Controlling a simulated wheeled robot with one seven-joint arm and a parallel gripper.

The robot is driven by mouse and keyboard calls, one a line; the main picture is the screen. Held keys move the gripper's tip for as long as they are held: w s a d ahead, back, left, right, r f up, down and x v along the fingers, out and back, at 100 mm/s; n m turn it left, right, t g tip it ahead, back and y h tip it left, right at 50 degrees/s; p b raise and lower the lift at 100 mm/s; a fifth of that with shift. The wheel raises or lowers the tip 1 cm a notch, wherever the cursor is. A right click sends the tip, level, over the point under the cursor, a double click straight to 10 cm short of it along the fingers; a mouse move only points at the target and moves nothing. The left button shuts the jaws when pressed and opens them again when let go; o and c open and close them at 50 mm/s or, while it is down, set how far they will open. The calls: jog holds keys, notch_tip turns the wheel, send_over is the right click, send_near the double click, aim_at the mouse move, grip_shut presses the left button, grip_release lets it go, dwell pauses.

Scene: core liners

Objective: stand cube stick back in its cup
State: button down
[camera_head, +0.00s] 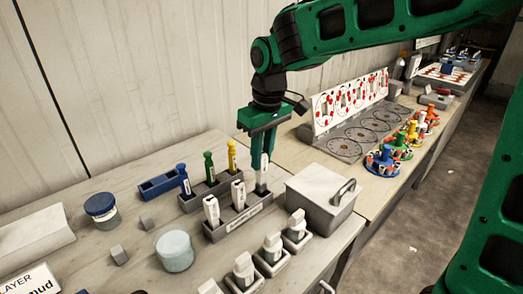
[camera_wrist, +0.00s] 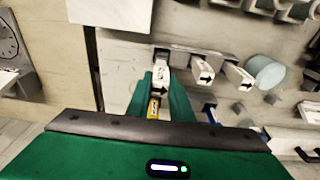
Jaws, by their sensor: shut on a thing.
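My gripper (camera_head: 263,165) points down over the right end of a grey labelled rack (camera_head: 233,222). Its green fingers are shut on a white stick (camera_head: 262,184) with dark markings. The stick looks upright at the rack's right-hand cup; I cannot tell whether its foot is seated, as the fingers hide part of it. In the wrist view the held white stick (camera_wrist: 163,78) shows between the fingers, with a yellow piece (camera_wrist: 153,108) below it in the picture. Two similar white sticks, at the middle (camera_head: 238,194) and left (camera_head: 211,209), stand in the same rack.
Behind stands another rack with green (camera_head: 209,167) and yellow (camera_head: 232,157) pegs, and a blue peg (camera_head: 184,180). A grey lidded box (camera_head: 318,198) is close on the right. White-topped blocks (camera_head: 272,246) line the front. Jars (camera_head: 174,250) stand left.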

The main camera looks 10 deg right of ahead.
aim_at(262, 169)
jog(key=shift+d+f, duration=0.1)
jog(key=shift+f, duration=2.1)
jog(key=c, duration=1.5)
grip_release()
jog(key=shift+r, duration=3.5)
jog(key=shift+s, duration=0.15)
